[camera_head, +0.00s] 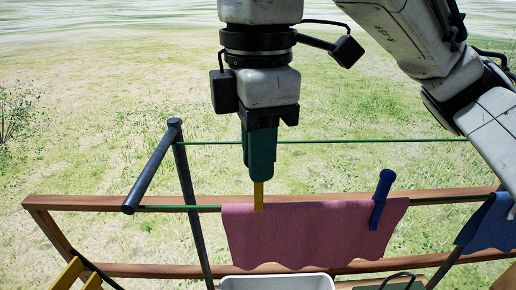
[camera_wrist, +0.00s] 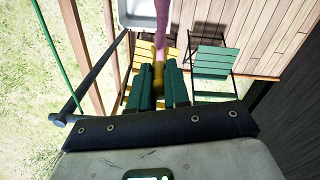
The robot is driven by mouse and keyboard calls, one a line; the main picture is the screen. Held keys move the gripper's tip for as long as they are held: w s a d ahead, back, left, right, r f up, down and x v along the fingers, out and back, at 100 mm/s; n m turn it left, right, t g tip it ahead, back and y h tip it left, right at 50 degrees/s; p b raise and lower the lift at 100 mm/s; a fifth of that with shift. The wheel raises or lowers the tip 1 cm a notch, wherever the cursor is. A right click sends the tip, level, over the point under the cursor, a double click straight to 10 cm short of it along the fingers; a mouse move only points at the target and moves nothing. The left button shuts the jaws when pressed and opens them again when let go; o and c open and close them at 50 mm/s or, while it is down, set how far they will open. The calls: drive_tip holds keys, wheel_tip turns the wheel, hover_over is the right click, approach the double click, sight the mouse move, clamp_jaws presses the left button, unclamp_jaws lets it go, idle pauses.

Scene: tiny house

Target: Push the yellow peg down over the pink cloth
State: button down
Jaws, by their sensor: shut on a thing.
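The pink cloth (camera_head: 310,232) hangs over the green clothesline in the head view, and its top edge shows narrow in the wrist view (camera_wrist: 166,25). The yellow peg (camera_head: 259,196) is upright at the cloth's left end, its lower part overlapping the cloth's top edge. My gripper (camera_head: 259,178) points straight down and is shut on the peg's top. In the wrist view the peg (camera_wrist: 158,72) shows between the green fingers (camera_wrist: 160,88). How far the peg straddles the line is hard to tell. A blue peg (camera_head: 381,199) sits on the cloth's right part.
A dark rack frame (camera_head: 152,165) with green lines stands left of the cloth. A wooden rail (camera_head: 100,203) runs behind it. A blue cloth (camera_head: 487,222) hangs at the right. A white tub (camera_head: 277,284) is below. Yellow (camera_wrist: 142,58) and green (camera_wrist: 215,63) chairs stand on the deck.

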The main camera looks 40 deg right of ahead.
drive_tip(key=shift+f+b, duration=1.25)
drive_tip(key=shift+f, duration=1.15)
drive_tip(key=c, duration=1)
unclamp_jaws()
wheel_tip(320, 180, up, 10)
drive_tip(key=shift+r, duration=0.25)
wheel_tip(320, 180, up, 6)
drive_tip(key=p, duration=0.6)
hover_over(258, 206)
drive_tip(key=shift+w+d+r+p, duration=0.1)
drive_tip(key=shift+w+r+p, duration=0.05)
drive_tip(key=shift+r, duration=0.55)
drive_tip(key=shift+w+d+r+p, duration=0.1)
drive_tip(key=shift+w+r, duration=0.05)
drive_tip(key=shift+r, duration=0.6)
drive_tip(key=shift+w+d+r+p, duration=0.1)
drive_tip(key=shift+w+r+p, duration=0.05)
drive_tip(key=shift+r, duration=0.55)
